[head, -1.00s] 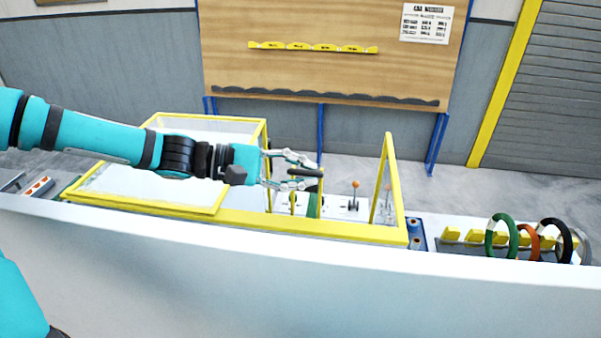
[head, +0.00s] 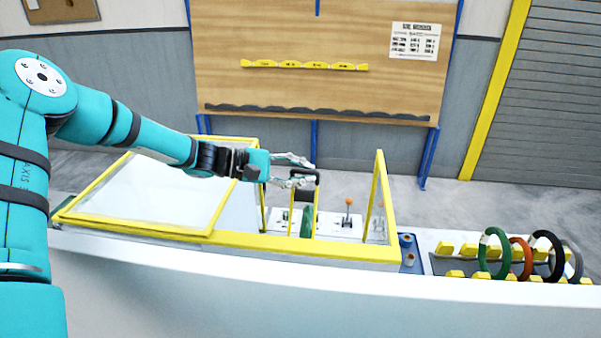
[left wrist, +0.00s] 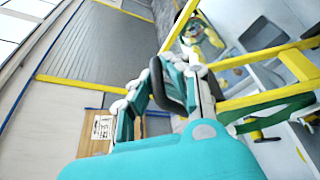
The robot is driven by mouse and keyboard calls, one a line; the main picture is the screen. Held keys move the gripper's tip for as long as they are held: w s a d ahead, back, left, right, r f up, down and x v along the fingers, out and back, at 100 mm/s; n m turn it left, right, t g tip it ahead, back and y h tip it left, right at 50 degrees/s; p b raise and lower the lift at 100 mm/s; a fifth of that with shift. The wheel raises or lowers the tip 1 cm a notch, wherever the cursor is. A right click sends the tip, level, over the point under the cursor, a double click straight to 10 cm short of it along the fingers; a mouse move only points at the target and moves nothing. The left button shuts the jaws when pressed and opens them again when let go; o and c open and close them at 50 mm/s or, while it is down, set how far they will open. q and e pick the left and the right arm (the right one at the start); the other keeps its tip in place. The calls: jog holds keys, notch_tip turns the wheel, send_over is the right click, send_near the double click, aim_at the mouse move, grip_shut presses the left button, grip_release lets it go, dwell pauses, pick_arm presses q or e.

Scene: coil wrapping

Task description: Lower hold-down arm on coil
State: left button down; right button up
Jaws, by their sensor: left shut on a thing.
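My left gripper (head: 309,174) reaches in from the left, over the open bay between the yellow-framed guards. Its jaws are shut on the black handle of the hold-down arm, which also shows between the fingers in the left wrist view (left wrist: 173,86). The hold-down arm (head: 316,203) has thin yellow bars running down from the handle, which stands raised above the bench. A green coil (head: 307,223) stands below it, partly hidden by the bars and front frame; its green band also shows in the left wrist view (left wrist: 268,110). My right gripper is not in view.
A clear yellow-framed cover (head: 140,228) lies left of the bay, and an upright yellow guard (head: 378,200) stands right. An orange-knobbed lever (head: 348,202) rises inside. Several coloured coils, including a green one (head: 482,252), stand on a rack at the right.

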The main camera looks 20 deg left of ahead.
pick_arm(q)
jog(key=shift+w+a, duration=0.1)
jog(key=shift+w, duration=0.25)
jog(key=c, duration=1.4)
grip_release()
jog(key=shift+f, duration=0.1)
jog(key=v, duration=1.2)
jog(key=shift+a, duration=0.1)
